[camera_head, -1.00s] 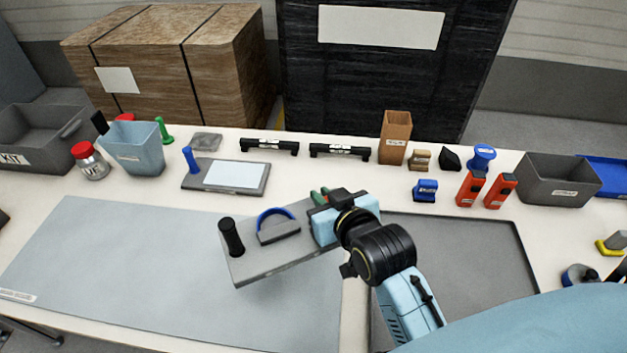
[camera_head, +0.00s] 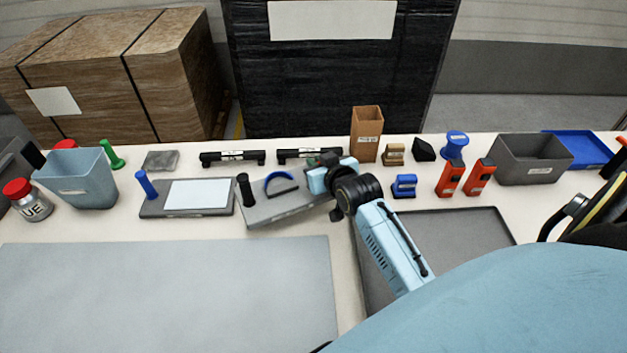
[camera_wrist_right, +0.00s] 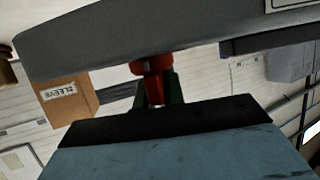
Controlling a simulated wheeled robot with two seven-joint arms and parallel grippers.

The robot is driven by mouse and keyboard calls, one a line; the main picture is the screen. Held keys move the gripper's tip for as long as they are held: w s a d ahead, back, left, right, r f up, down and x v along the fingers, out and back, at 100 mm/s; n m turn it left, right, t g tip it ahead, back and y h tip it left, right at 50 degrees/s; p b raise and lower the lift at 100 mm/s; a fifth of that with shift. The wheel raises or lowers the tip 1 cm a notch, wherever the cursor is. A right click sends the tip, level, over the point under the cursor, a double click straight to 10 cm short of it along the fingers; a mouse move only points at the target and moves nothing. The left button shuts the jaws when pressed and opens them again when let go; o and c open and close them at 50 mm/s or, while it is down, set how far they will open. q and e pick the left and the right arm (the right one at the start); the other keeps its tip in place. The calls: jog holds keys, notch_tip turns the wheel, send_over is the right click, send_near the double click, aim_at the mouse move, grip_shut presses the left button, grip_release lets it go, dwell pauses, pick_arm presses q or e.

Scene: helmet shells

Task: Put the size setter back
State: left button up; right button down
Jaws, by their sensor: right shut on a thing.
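The size setter (camera_head: 290,208), a grey plate with a black post at its left end and a blue arc on a grey block, is near the middle of the table in the head view. My right gripper (camera_head: 325,162) is at its right end. In the wrist view my right gripper (camera_wrist_right: 158,92) is shut on a red post under the plate's grey edge (camera_wrist_right: 100,45). The plate is slightly tilted in the head view; I cannot tell whether it touches the table. My left gripper is not in view.
A grey plate with a white panel and blue post (camera_head: 190,210) lies just left. Two black handles (camera_head: 232,158) lie behind. A brown sleeve box (camera_head: 366,135), blue clamp (camera_head: 404,185) and red tools (camera_head: 450,178) stand right. The grey mat (camera_head: 170,290) is clear.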

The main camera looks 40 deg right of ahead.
notch_tip(320, 180, down, 4)
jog(key=shift+r+b, duration=0.1)
jog(key=shift+b, duration=0.35)
jog(key=shift+f, duration=0.25)
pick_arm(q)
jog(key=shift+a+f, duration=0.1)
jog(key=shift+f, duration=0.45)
pick_arm(e)
jog(key=c, duration=1.5)
grip_release()
jog(key=shift+f, duration=0.1)
jog(key=shift+r, duration=0.3)
pick_arm(q)
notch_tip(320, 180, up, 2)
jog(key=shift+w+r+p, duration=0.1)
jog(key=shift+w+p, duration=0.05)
jog(key=shift+p, duration=0.95)
pick_arm(e)
jog(key=v, duration=1.2)
